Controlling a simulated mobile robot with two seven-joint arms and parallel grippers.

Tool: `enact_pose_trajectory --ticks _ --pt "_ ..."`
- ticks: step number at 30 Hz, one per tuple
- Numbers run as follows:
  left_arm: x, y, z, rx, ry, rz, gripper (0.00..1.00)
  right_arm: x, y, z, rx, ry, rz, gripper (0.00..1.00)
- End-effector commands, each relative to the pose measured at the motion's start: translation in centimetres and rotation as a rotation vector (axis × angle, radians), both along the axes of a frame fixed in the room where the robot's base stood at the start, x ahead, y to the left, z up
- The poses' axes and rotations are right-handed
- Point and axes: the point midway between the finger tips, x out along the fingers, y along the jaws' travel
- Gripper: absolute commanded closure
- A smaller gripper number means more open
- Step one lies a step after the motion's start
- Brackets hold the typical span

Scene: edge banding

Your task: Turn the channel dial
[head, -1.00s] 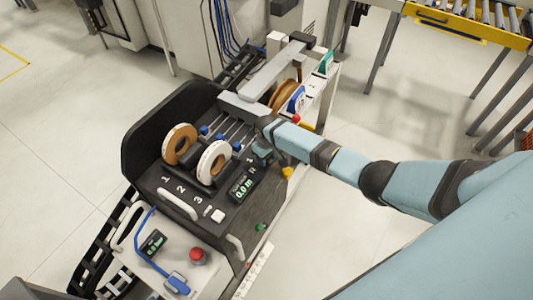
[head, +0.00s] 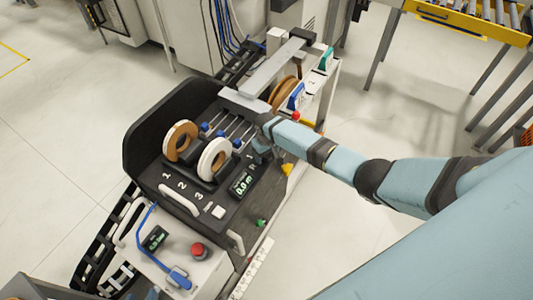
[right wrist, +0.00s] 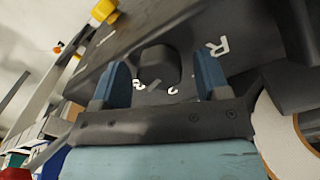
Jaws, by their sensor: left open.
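The channel dial (right wrist: 158,66) is a dark faceted knob on the black panel, with white markings around it. In the right wrist view my right gripper (right wrist: 163,82) has its two blue fingers on either side of the dial, with narrow gaps showing between fingers and knob. In the head view the right gripper (head: 262,152) is at the panel's right side, beside the white roll, and hides the dial. Only a small bluish tip of my left gripper (head: 153,294) shows at the bottom edge; it is open.
A brown-cored roll (head: 180,142) and a white roll (head: 214,160) stand on the machine. A display (head: 242,184) reading 0.0 m, a red button (head: 199,250) and a blue wand-like part (head: 178,278) are nearby. A yellow knob (right wrist: 104,11) is near the dial. Open floor lies right.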

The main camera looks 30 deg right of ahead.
Motion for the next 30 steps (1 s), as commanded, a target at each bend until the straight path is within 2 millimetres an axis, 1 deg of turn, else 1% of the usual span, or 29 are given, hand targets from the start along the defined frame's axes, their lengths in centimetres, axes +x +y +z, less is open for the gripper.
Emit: enact_pose_trajectory --ticks 8,11,13,17,24,27,30 --pt "-0.4 0.0 0.0 0.0 0.004 -0.001 0.53 0.0 0.0 0.1 0.0 0.0 0.001 0.3" --pt "-0.4 0.0 -0.1 0.0 0.004 -0.002 0.53 0.0 0.0 0.6 0.0 0.0 0.001 0.3" --pt "-0.4 0.0 -0.1 0.001 0.004 -0.002 0.53 0.0 0.0 1.4 0.0 -0.002 0.001 0.3" --pt "-0.4 0.0 -0.1 0.003 0.001 -0.007 0.53 0.1 0.0 4.1 0.0 -0.004 0.002 0.3" --pt "-0.4 0.0 -0.3 0.011 -0.004 -0.016 0.53 0.1 0.0 9.6 0.0 -0.004 0.002 0.3" --pt "-0.4 0.1 -0.3 0.018 -0.007 -0.023 0.53 0.0 -0.1 11.4 -0.001 -0.003 0.001 0.3" --pt "-0.4 0.3 -0.4 0.021 -0.009 -0.027 0.53 0.0 0.0 12.7 -0.001 -0.001 0.0 0.3"
